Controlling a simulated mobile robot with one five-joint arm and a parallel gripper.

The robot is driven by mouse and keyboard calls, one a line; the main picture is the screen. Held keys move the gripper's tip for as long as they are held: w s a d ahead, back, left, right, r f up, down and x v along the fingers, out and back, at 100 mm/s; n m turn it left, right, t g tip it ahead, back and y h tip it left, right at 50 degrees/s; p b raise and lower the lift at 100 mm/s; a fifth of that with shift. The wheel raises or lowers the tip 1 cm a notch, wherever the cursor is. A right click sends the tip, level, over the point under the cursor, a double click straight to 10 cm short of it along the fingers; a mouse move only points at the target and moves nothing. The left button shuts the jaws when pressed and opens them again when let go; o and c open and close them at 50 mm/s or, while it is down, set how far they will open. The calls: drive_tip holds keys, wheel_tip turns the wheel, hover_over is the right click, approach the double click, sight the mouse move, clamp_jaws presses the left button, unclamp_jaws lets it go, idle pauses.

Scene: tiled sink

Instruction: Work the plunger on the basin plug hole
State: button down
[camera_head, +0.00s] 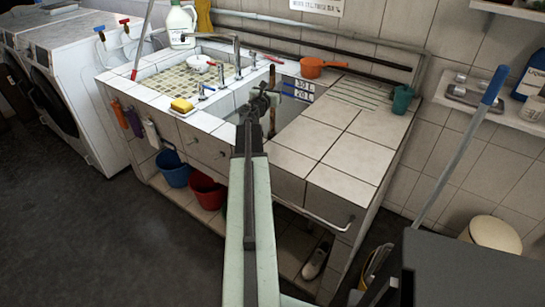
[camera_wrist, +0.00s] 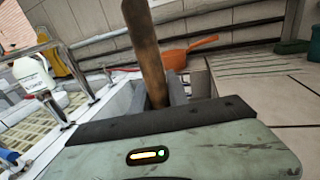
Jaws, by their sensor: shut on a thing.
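The plunger's wooden handle (camera_wrist: 146,48) rises between the jaws of my gripper (camera_wrist: 170,92) in the wrist view, tilted a little to the left at its top. My gripper (camera_head: 266,98) is shut on this handle, over the deep basin (camera_head: 240,98) in the head view. A short piece of the handle (camera_head: 272,74) shows above the gripper there. The plunger's cup and the plug hole are hidden by my arm and the basin's front wall, so I cannot tell whether they touch.
An orange pan (camera_head: 312,68) stands on the back rim, with a green cup (camera_head: 402,99) to the right. Taps (camera_head: 204,92) and a yellow sponge (camera_head: 181,105) are left of the basin.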

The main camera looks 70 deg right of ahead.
drive_tip(key=shift+f, duration=0.4)
drive_tip(key=shift+r, duration=0.15)
drive_tip(key=shift+r+p, duration=0.5)
drive_tip(key=shift+r, duration=0.1)
wheel_tip(320, 180, up, 27)
drive_tip(key=p, duration=2.7)
